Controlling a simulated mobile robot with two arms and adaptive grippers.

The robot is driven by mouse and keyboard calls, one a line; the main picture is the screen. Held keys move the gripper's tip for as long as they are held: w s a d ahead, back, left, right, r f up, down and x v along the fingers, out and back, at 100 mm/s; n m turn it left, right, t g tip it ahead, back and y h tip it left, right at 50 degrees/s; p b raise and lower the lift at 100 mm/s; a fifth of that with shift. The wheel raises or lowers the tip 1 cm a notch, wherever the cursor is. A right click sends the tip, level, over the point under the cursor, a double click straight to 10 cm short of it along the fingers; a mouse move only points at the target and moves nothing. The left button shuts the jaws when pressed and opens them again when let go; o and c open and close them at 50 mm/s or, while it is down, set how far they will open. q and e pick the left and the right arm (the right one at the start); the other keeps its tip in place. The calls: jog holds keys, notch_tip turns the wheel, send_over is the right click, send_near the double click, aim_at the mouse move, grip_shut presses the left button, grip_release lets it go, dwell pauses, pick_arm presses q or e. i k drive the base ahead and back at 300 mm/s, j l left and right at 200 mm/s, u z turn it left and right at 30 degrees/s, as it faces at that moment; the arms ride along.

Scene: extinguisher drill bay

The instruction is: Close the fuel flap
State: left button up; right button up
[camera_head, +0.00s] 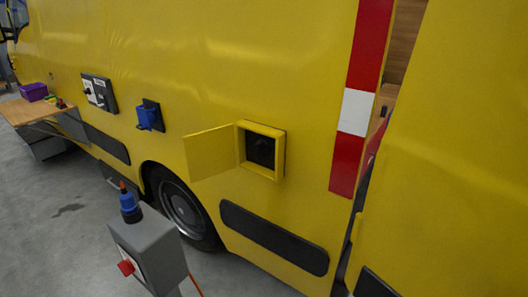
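The fuel flap (211,152) is a flat yellow panel on the side of a yellow vehicle. It stands open, swung out to the left of its square recess. The recess has a yellow frame (281,156) and a dark inside (260,151). Neither of my grippers shows in the head view.
A grey post box (150,250) with a red switch (126,267) and a blue bottle (129,205) on top stands in front of the wheel (183,208). A blue item (150,116) is mounted left of the flap. A wooden table (30,110) stands far left. Grey floor is clear at lower left.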

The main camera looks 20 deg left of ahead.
aim_at(209, 153)
jog(key=j+z, duration=0.25)
jog(key=z, duration=0.15)
jog(key=j+z, duration=0.25)
jog(key=z, duration=0.15)
jog(key=j+z, duration=0.5)
jog(key=z, duration=0.3)
jog(key=k+j, duration=0.2)
jog(key=j, duration=0.25)
jog(key=k+j, duration=0.2)
jog(key=j, duration=0.25)
jog(key=k+j, duration=0.2)
jog(key=j, duration=0.25)
jog(key=k+j, duration=0.2)
jog(key=j, duration=0.25)
jog(key=k+j, duration=0.2)
jog(key=j, duration=0.3)
jog(key=k+j, duration=0.2)
jog(key=j, duration=0.25)
jog(key=k+j, duration=0.2)
jog(key=j, duration=0.25)
jog(key=k+j, duration=0.2)
jog(key=j, duration=0.25)
